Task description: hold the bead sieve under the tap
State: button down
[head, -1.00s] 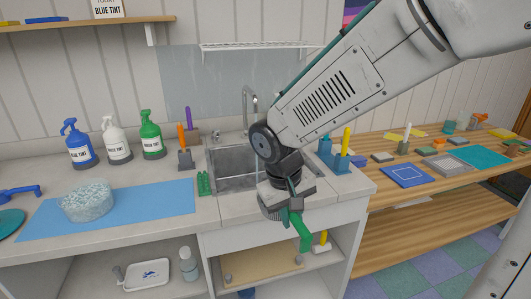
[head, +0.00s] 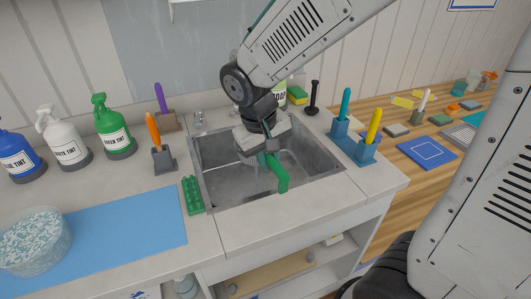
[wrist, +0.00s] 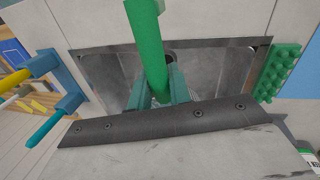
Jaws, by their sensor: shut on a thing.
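My gripper (head: 266,158) is over the sink basin (head: 225,185), shut on a green handle (head: 280,177) that I take for the bead sieve's. The handle slants down toward the basin's front edge. In the wrist view the green handle (wrist: 147,45) runs up between the teal fingers, with the basin below. The sieve's bowl is hidden by my gripper and wrist. The tap's spout is hidden behind my arm in the head view; a small tap knob (head: 199,119) shows at the sink's back left.
A green studded block (head: 193,195) lies at the basin's left edge. Left are an orange-handled tool in a holder (head: 163,160), tint bottles (head: 113,130) and a bead tub (head: 35,262) on a blue mat (head: 130,230). Blue holders (head: 365,152) with upright handles stand right of the sink.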

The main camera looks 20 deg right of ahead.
jog(key=shift+w+d+f, duration=0.15)
jog(key=shift+w+d, duration=0.05)
jog(key=shift+w, duration=0.4)
jog(key=shift+w+d+f, duration=0.1)
jog(key=shift+w+d, duration=0.05)
jog(key=shift+w, duration=0.5)
jog(key=shift+w+d+f, duration=0.15)
jog(key=shift+w+d, duration=0.05)
jog(key=shift+w, duration=0.4)
jog(key=w+d+f, duration=0.2)
jog(key=w+d, duration=0.1)
jog(key=w, duration=0.6)
jog(key=shift+d, duration=0.2)
jog(key=shift+d, duration=0.1)
jog(key=shift+s+d, duration=0.2)
jog(key=shift+d, duration=0.25)
jog(key=shift+a, duration=0.15)
jog(key=shift+w+a, duration=0.2)
jog(key=shift+a, duration=0.2)
jog(key=shift+d, duration=0.1)
